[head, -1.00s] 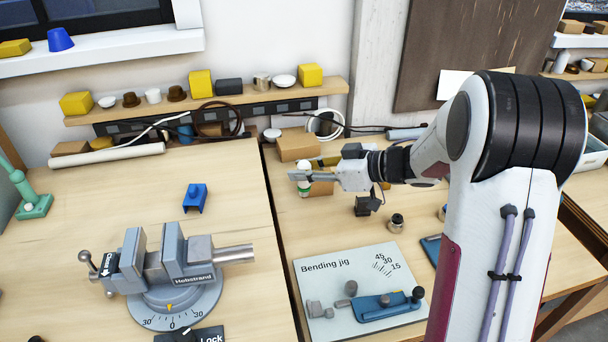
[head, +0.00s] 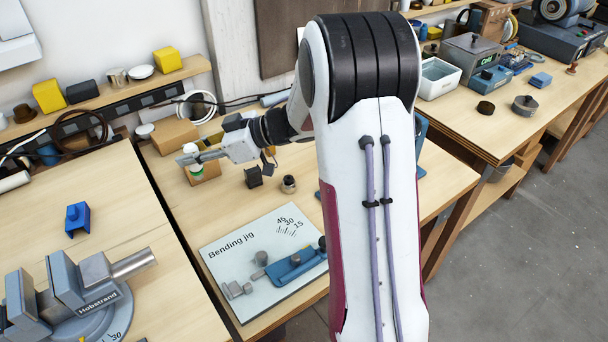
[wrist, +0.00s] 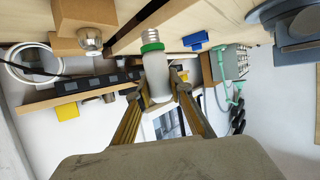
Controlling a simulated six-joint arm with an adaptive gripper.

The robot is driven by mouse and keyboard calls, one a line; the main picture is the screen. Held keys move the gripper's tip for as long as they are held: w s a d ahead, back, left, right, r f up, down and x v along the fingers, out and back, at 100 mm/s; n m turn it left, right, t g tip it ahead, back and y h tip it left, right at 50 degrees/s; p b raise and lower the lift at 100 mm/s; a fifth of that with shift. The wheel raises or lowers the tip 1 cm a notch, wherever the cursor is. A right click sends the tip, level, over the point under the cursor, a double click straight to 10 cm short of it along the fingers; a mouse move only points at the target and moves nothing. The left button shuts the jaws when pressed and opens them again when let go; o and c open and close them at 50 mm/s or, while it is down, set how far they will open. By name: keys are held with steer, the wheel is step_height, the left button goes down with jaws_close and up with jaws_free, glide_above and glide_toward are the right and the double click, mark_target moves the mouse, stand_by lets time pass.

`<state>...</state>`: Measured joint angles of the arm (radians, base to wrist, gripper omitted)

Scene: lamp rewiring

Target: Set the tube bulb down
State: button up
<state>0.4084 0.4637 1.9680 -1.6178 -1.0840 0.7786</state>
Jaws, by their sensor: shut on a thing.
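The tube bulb is a white cylinder with a green band and a metal screw cap. It shows at the tip of my gripper in the head view (head: 195,172) and in the middle of the wrist view (wrist: 155,72). My gripper (head: 190,158) is shut on the bulb, with one finger on each side of it in the wrist view (wrist: 160,90). The bulb looks upright, cap downward, in front of a cardboard box over the right-hand bench. I cannot tell whether it touches the bench.
A cardboard box (head: 174,132) stands behind the gripper. A small black block (head: 253,177) and a metal socket-like part (head: 288,184) stand to its right. The bending jig board (head: 235,240) lies in front, and a blue bracket (head: 77,218) sits on the left bench. Bare wood lies between.

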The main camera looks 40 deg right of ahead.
steer(key=s+d+m+t+h, duration=0.2)
steer(key=s+d+m+h, duration=0.1)
steer(key=d, duration=1.1)
steer(key=s+d+m+t+h, duration=0.2)
steer(key=s+d+m+h, duration=0.2)
steer(key=d, duration=1)
steer(key=shift+m+h, duration=0.6)
step_height(320, 180, down, 6)
steer(key=shift+f, duration=0.2)
steer(key=shift+f, duration=1.75)
steer(key=shift+f, duration=0.1)
steer(key=o, duration=1)
